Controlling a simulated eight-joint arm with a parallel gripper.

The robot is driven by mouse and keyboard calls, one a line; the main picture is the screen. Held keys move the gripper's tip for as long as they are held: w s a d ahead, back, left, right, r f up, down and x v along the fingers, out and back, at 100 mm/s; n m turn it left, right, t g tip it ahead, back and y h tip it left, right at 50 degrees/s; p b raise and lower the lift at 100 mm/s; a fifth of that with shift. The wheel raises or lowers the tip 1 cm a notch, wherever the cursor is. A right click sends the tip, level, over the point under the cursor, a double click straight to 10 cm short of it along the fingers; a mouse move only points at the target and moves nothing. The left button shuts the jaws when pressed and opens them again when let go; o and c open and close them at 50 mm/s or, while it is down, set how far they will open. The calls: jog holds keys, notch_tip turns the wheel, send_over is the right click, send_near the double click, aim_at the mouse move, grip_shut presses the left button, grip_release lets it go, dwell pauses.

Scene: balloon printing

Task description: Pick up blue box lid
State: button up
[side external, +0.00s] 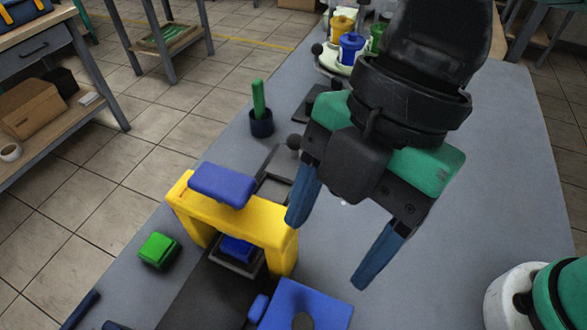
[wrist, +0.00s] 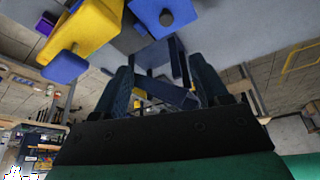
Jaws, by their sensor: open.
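A flat blue square piece (side external: 285,295), which looks like the blue box lid, lies on the table at the bottom of the side view, partly cut off by the frame edge. A blue square piece with a dark round spot (wrist: 180,12) also shows at the top of the wrist view. My gripper (side external: 330,252) is open and empty, its two blue fingers pointing down above the table, up and to the right of the blue piece in the side view and apart from it.
A yellow press (side external: 282,243) with a blue handle (side external: 222,187) stands left of my gripper. A green block (side external: 158,251) and a dark cup (side external: 261,124) with a green stick are near the table's left edge. The table's right side is mostly clear.

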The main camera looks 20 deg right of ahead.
jog(key=s+a+f+n, duration=0.1)
jog(key=s+n, duration=0.1)
send_over(303, 324)
jog(key=w+d, duration=0.1)
jog(key=d, duration=0.1)
jog(key=shift+m+g, duration=0.3)
notch_tip(303, 324, down, 6)
jog(key=shift+w+f, duration=0.1)
jog(key=shift+f, duration=0.05)
jog(key=shift+x, duration=2.85)
jog(key=shift+d, duration=0.1)
grip_shut()
